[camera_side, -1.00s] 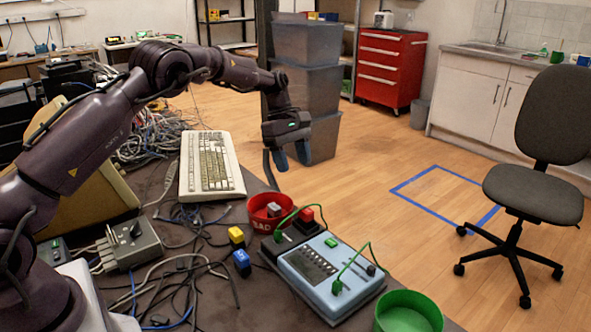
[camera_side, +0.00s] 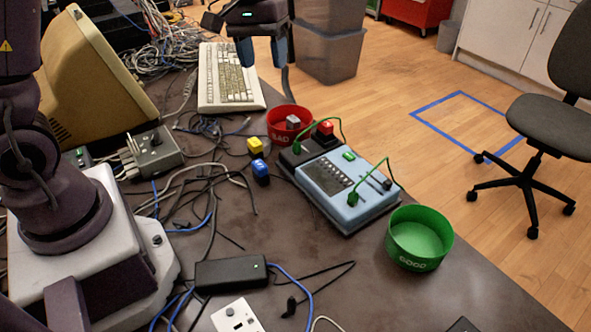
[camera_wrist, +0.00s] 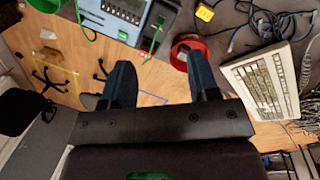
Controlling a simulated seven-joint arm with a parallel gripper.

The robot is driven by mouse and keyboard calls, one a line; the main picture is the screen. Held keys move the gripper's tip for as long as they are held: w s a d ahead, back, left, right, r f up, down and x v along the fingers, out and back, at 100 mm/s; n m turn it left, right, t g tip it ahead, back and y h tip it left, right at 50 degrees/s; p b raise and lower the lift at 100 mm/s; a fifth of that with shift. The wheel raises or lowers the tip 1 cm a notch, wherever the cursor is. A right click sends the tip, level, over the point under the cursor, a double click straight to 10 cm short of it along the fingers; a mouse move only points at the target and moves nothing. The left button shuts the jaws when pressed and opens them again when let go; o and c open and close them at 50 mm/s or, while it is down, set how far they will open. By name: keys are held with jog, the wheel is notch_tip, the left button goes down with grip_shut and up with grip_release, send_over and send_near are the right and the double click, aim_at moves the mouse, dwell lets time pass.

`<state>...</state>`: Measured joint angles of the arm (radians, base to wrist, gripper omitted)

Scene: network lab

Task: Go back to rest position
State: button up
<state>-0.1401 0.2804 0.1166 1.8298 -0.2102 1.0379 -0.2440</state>
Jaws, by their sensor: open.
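My gripper (camera_side: 266,68) is at the top of the side view, raised near the right end of the keyboard. In the wrist view its two blue-grey fingers (camera_wrist: 160,72) are apart with nothing between them. It is open and empty, clear of the table things. The light-blue tester (camera_side: 345,188) lies on the table with green leads plugged in. The red BAD bowl (camera_side: 279,136) holds a grey piece, and a red piece (camera_side: 323,130) sits beside it near the tester. The green GOOD bowl (camera_side: 400,252) looks empty. My upper arm is out of the picture.
A keyboard (camera_side: 225,80) lies near the table's far edge. Yellow (camera_side: 255,146) and blue (camera_side: 261,170) pieces lie among loose cables. A black adapter (camera_side: 230,273) and a white socket plate (camera_side: 238,316) are in front. Stacked grey bins (camera_side: 330,55) stand on the floor beyond.

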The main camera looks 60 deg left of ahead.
jog(key=s+d+r+m+t+y, duration=0.1)
jog(key=s+d+r+m+t, duration=0.1)
jog(key=s, duration=0.7)
jog(key=s+d+r+m+t, duration=0.3)
jog(key=s+d+r+m, duration=0.1)
jog(key=s, duration=0.5)
jog(key=shift+d+r+m+y, duration=0.3)
jog(key=shift+r+m+y, duration=0.15)
jog(key=shift+r, duration=0.5)
